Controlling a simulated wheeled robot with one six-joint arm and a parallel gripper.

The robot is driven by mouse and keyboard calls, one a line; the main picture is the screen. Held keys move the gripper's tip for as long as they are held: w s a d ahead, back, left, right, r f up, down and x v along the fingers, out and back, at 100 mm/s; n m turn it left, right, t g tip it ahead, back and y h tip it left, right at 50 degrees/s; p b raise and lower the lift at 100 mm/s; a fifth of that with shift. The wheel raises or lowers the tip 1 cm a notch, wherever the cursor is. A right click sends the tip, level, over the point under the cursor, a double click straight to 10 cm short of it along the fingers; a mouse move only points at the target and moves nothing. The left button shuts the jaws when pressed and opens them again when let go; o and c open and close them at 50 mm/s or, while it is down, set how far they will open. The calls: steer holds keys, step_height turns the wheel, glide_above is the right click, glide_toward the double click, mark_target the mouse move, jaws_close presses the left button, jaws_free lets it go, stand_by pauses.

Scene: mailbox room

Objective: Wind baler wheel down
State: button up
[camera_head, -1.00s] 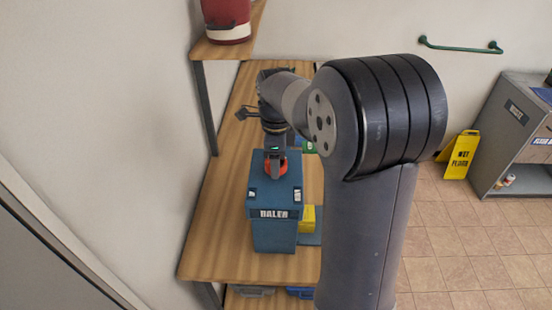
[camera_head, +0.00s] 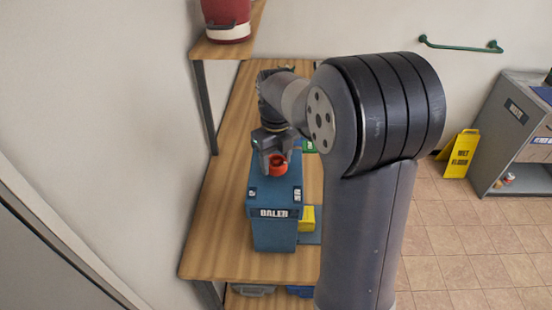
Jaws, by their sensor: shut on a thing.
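The blue baler (camera_head: 273,233) stands upright on the wooden table, with its white BALER label facing me. A red-orange wheel (camera_head: 278,165) sits at the top of the baler. My gripper (camera_head: 273,163) is over the baler's top and shut on the wheel, its fingers at the wheel's sides. The gripper partly hides the wheel and the back of the baler's top.
A wooden shelf (camera_head: 221,50) with a red and white container (camera_head: 228,20) is at the upper left. A yellow object (camera_head: 306,219) is right of the baler. A yellow wet floor sign (camera_head: 460,155) and a grey cabinet (camera_head: 505,135) stand at the right. The table's left front (camera_head: 215,255) is clear.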

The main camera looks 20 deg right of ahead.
mark_target(276, 161)
steer(key=shift+m, duration=0.5)
steer(key=o, duration=1)
steer(key=shift+r, duration=0.1)
step_height(276, 161, up, 11)
steer(key=shift+f+b, duration=0.15)
steer(key=shift+b, duration=0.55)
